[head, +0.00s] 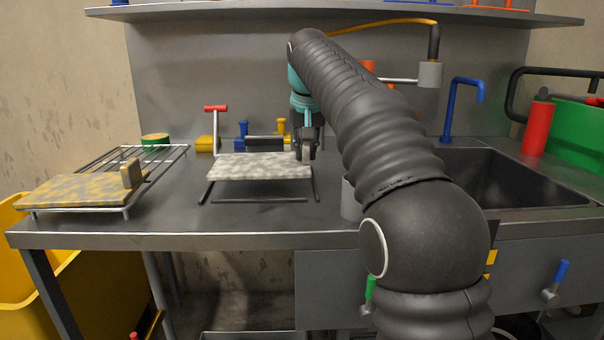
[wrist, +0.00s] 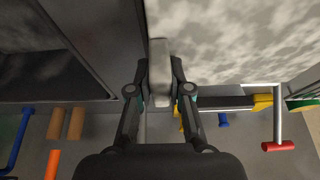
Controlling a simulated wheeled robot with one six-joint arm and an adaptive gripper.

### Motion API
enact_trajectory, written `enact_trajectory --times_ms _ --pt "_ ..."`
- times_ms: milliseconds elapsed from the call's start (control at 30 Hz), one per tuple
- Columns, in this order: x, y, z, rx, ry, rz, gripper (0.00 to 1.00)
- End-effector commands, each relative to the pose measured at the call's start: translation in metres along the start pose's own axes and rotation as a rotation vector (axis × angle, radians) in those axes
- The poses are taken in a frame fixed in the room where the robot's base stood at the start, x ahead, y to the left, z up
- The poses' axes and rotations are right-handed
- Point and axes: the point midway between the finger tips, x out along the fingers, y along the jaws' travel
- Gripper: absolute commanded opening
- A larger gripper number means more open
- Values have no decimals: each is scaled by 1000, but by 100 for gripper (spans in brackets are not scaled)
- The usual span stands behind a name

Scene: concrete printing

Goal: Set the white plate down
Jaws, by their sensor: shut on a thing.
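The white plate (head: 258,167) is a flat slab mottled white and grey, level over a dark wire rack (head: 259,200) in the middle of the counter. I cannot tell whether its underside touches the rack. My gripper (head: 306,155) is at the plate's right end, shut on its upright grey grip block. In the wrist view my gripper (wrist: 160,88) has one finger on each side of the block (wrist: 159,62). The plate (wrist: 235,40) fills the upper right there.
A yellow-grey slab (head: 80,189) with a block lies on a wire rack (head: 126,211) at the left. A sink (head: 500,178), blue tap (head: 461,95) and red cylinder (head: 537,128) are at the right. A red-topped T-handle (head: 216,128) stands behind the plate. Counter between the racks is clear.

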Motion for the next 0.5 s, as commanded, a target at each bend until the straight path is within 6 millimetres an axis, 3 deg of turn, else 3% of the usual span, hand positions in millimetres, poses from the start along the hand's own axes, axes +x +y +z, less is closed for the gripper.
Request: enact_trajectory --times_ms 300,500 --pt "35 0 15 0 2 -1 0" --pt "38 0 16 0 2 -1 0"
